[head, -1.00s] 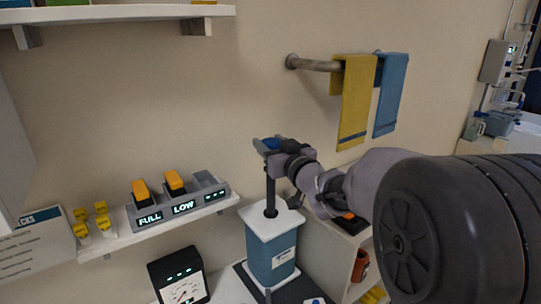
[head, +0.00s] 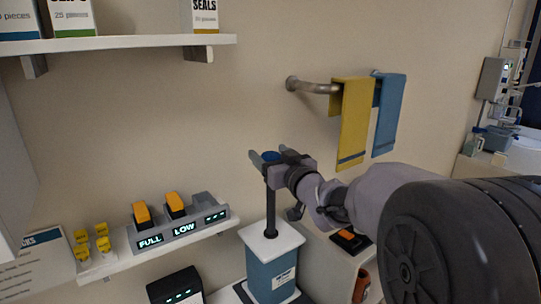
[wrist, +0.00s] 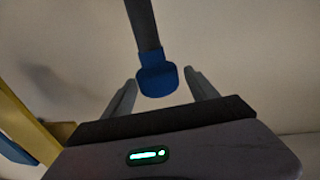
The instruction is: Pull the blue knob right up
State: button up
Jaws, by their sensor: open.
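The blue knob (head: 270,156) tops a dark upright rod (head: 270,200). The rod rises well clear of the white top of a blue box (head: 272,270). My gripper (head: 268,160) reaches in from the right at the knob's height, its fingers on either side of it. In the wrist view, the knob (wrist: 157,80) sits between the two open fingers of my gripper (wrist: 160,86), with a gap visible on each side. The rod shows in the upper part of that view.
A yellow towel (head: 353,120) and a blue towel (head: 390,115) hang on a wall rail behind. A shelf at left holds a switch unit (head: 180,226) with lit labels and orange switches. A higher shelf (head: 120,42) carries boxes. Wall space above the knob looks clear.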

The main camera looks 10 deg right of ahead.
jog(key=p+v, duration=0.1)
jog(key=v, duration=1.6)
jog(key=shift+s, duration=0.15)
jog(key=shift+d, duration=0.15)
jog(key=s+d+f+m+g+h+b, duration=0.3)
jog(key=s+f+m+g+h+b, duration=0.3)
jog(key=f, duration=0.6)
jog(key=s+a+f+g+y+b, duration=0.1)
jog(key=s+a+f+g+y, duration=0.1)
jog(key=s+a+f, duration=0.3)
jog(key=s+a+f+m+g+y+b, duration=0.1)
jog(key=s+a+f+g+y+b, duration=0.1)
jog(key=s+a+f, duration=0.4)
jog(key=s+g, duration=0.1)
jog(key=s, duration=0.4)
jog(key=shift+s+a+g, duration=0.2)
jog(key=shift+a+g, duration=0.2)
